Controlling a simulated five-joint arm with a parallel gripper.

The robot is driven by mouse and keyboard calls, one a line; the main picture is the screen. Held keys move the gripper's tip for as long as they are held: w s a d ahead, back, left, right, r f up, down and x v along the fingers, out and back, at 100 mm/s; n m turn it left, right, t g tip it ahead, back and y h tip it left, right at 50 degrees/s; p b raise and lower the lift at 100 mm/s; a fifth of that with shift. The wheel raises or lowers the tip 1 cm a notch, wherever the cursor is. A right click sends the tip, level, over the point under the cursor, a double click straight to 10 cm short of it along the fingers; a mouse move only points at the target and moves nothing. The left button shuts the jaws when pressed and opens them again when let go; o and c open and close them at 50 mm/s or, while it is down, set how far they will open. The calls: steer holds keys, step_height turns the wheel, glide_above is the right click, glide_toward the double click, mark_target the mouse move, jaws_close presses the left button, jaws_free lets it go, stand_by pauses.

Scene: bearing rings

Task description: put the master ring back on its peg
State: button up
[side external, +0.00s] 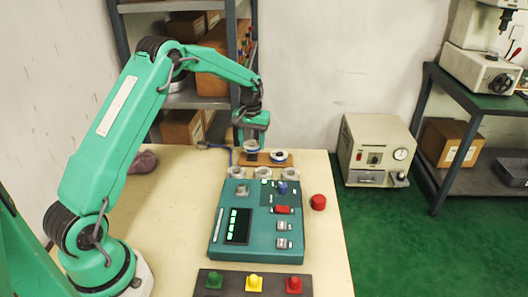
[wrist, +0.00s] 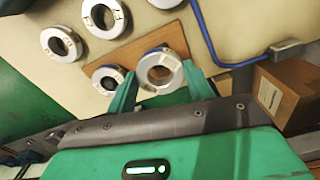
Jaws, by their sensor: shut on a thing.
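My gripper (wrist: 152,88) is shut on a pale metal ring (wrist: 160,66), with one green finger on each side of it. No marking on the ring is readable, so I cannot tell by sight that it is the master ring. It looks larger than its neighbour in the wrist view, and its hole shows tan. In the side view my gripper (side external: 251,147) hangs over the left part of a brown wooden board (side external: 262,162). A second ring (wrist: 107,78) with blue around it sits on the board; it also shows in the side view (side external: 279,156). No free peg is clearly visible.
Three more pale rings stand in a row in front of the board, the left one (side external: 235,172), the middle one (side external: 263,173) and the right one (side external: 291,173). A teal instrument box (side external: 215,240) stands nearer. A blue cable (wrist: 203,40) runs beside the board. A red knob (side external: 318,202) is at right.

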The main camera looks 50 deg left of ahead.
steer(key=shift+f, duration=1.7)
stand_by(1.8)
steer(key=o, duration=1.3)
steer(key=shift+o, duration=0.2)
steer(key=shift+r, duration=3.7)
steer(key=shift+r, duration=0.1)
